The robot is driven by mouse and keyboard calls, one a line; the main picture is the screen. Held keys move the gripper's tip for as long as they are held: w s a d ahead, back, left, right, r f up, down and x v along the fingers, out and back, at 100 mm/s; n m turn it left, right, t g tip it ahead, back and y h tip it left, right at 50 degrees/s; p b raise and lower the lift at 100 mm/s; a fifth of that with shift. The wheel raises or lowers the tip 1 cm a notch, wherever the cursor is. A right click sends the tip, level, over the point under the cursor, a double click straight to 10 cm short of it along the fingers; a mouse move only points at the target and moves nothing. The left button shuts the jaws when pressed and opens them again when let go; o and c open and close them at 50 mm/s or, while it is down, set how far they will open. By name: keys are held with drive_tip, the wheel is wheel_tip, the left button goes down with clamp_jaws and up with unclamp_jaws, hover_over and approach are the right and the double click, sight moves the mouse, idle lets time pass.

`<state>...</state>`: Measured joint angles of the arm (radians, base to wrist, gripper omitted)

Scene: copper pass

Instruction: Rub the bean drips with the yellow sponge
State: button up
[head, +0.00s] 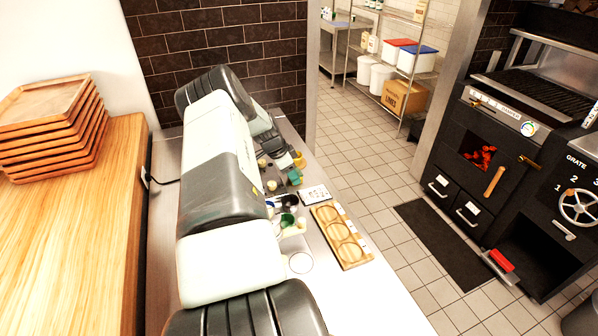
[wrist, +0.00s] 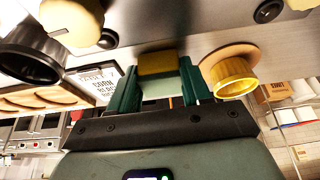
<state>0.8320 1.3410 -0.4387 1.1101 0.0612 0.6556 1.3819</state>
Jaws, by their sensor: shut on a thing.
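In the wrist view my gripper (wrist: 155,75) has its two green fingers closed on the yellow sponge (wrist: 158,63). A pale block face shows just below the yellow part, between the fingers. The steel counter (wrist: 190,20) lies close beyond the sponge; I cannot tell whether they touch. In the head view my gripper (head: 293,178) is low over the far part of the counter, partly hidden by my own arm. The sponge is too small to make out there. I cannot make out any bean drips in either view.
A yellow ribbed cup (wrist: 232,77) stands close beside my gripper. A black cup (wrist: 32,55) and a lettered card (wrist: 97,82) are on the other side. A wooden tray with round recesses (head: 327,212) lies near the counter's right edge. Stacked wooden trays (head: 50,125) stand at left.

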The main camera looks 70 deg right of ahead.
drive_tip(key=shift+w+a+r, duration=0.1)
drive_tip(key=shift+r, duration=3.95)
